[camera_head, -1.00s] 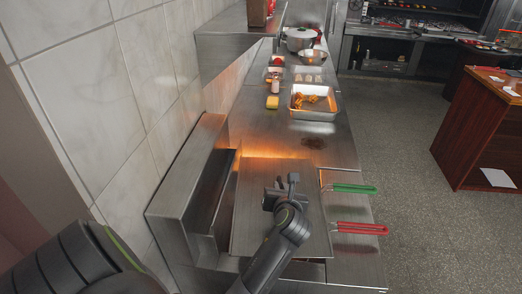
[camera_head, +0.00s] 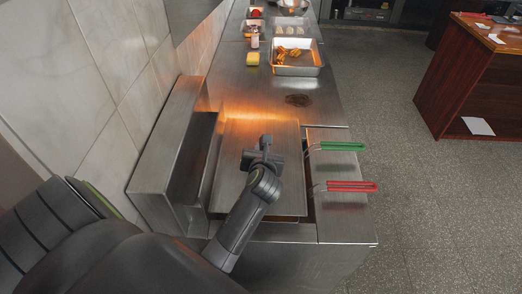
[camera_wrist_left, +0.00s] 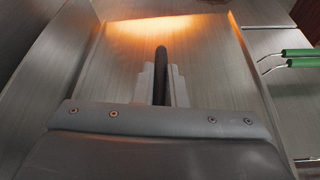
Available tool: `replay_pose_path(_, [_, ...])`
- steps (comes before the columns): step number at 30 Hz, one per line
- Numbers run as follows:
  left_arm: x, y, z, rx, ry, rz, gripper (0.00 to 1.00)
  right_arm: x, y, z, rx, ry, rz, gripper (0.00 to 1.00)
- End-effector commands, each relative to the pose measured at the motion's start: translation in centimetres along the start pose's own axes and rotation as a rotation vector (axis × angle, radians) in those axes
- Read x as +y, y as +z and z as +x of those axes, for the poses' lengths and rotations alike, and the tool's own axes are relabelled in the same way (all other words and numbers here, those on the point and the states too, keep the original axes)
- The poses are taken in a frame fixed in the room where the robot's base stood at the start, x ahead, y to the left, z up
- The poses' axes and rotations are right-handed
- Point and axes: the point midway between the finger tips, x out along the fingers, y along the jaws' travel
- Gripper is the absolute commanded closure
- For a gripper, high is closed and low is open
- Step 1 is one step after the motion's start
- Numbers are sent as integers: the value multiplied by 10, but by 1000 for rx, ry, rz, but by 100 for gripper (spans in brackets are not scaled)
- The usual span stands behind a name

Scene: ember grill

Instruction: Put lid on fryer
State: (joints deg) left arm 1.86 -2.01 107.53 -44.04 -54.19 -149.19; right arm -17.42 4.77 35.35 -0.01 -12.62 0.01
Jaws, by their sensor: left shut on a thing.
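The lid is a flat steel plate (camera_head: 283,185) lying over the fryer (camera_head: 345,233), roughly level. A narrow dark gap shows along its right edge, so I cannot tell whether it is fully seated. The lid (camera_wrist_left: 215,85) fills much of the left wrist view. My left gripper (camera_head: 263,157) is over the middle of the lid, shut on its dark bar handle (camera_wrist_left: 160,72). The gripper's fingers (camera_wrist_left: 160,88) flank the handle in the left wrist view. My right gripper is not in view.
A green basket handle (camera_head: 342,146) and a red one (camera_head: 345,187) stick out right of the lid. A raised steel backsplash (camera_head: 165,150) stands at the left by the tiled wall. A tray of food (camera_head: 297,70) and a yellow sponge (camera_head: 252,59) are farther back.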

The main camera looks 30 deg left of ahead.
Motion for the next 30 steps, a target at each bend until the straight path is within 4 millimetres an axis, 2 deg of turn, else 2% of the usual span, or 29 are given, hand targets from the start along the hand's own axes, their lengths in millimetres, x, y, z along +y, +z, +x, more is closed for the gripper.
replay_pose_path(1, [-2,-7,4,-6,0,-1,100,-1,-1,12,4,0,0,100])
replay_pose_path(6, [-5,-20,9,-6,-1,-1,100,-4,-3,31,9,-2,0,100])
replay_pose_path(18, [-11,-50,21,-5,1,1,100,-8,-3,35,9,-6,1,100])
replay_pose_path(30, [-12,-52,22,-5,1,0,100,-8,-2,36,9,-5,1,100])
